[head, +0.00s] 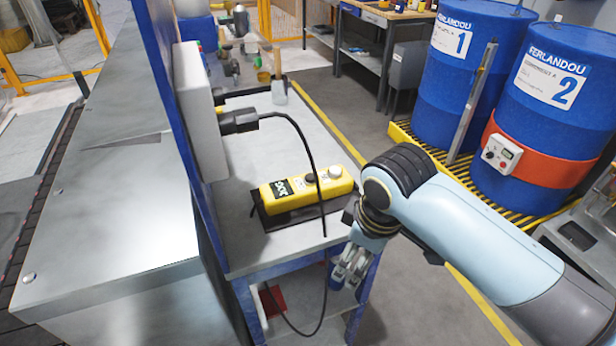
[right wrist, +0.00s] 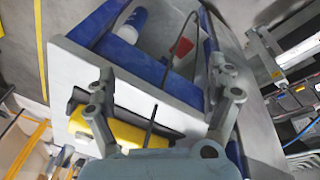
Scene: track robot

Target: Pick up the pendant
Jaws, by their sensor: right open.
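The yellow pendant (head: 308,188), with a dark display and buttons on top, lies on a black holder (head: 300,212) on the grey bench top. In the right wrist view the pendant (right wrist: 122,134) shows at lower left, partly hidden behind one finger. My right gripper (head: 346,276) is below and to the right of the pendant in the head view, beside the bench's front edge, apart from it. In the right wrist view my right gripper (right wrist: 163,78) has its fingers spread wide with nothing held between them. My left gripper does not show.
A black cable (head: 309,150) runs from a plug (head: 238,121) on a grey wall box (head: 200,108) and hangs over the bench edge (head: 285,262). A red object (head: 272,300) lies on the lower shelf. Blue drums (head: 463,75) stand at right; the floor between is clear.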

